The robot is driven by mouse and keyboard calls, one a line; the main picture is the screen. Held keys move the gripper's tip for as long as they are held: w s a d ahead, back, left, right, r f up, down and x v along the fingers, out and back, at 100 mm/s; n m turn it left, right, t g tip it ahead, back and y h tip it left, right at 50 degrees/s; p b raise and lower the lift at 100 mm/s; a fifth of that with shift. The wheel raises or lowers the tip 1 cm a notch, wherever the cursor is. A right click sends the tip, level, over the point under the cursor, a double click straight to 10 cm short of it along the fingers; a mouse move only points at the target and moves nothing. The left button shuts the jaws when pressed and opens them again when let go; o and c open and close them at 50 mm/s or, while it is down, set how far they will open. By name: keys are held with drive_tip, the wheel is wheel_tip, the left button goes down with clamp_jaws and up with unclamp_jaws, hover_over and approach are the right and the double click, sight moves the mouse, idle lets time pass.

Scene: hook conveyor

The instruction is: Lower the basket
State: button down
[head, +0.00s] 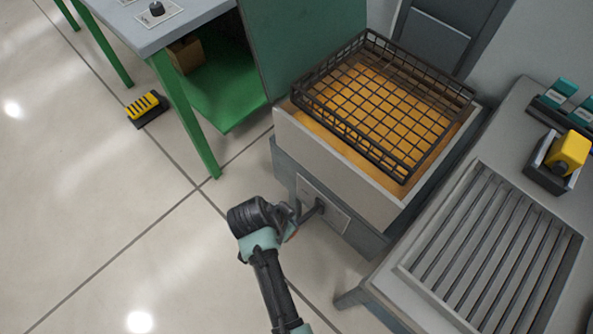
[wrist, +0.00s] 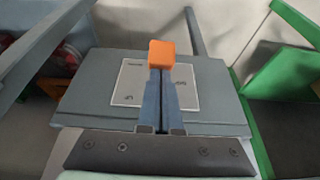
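The black wire basket (head: 385,100) sits level at the top of a grey box-shaped stand (head: 335,165), above an orange-brown surface. A dark lever (head: 313,212) sticks out of the labelled panel (head: 338,222) on the stand's front. My gripper (head: 292,222) is at the lever's outer end, low in front of the stand and away from the basket. In the wrist view, its fingers (wrist: 161,100) are close together at the lever's orange end (wrist: 162,54), which shows past the fingertips. They look shut on it, though the contact is partly hidden. The panel (wrist: 125,84) lies behind them.
A slatted grey table (head: 495,250) stands close on the right, with a yellow block in a dark holder (head: 548,180) on it. A green-legged bench (head: 185,115) stands at the left. A yellow-black floor pedal (head: 147,108) lies beside it. The floor at the lower left is clear.

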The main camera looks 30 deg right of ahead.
wheel_tip(320, 180, down, 16)
drive_tip(key=s+a+t+h+b, duration=0.1)
drive_tip(key=h+b, duration=0.7)
drive_tip(key=b, duration=1.6)
drive_tip(key=shift+a+t+h, duration=0.4)
drive_tip(key=shift+a+t, duration=0.5)
drive_tip(key=shift+t, duration=0.2)
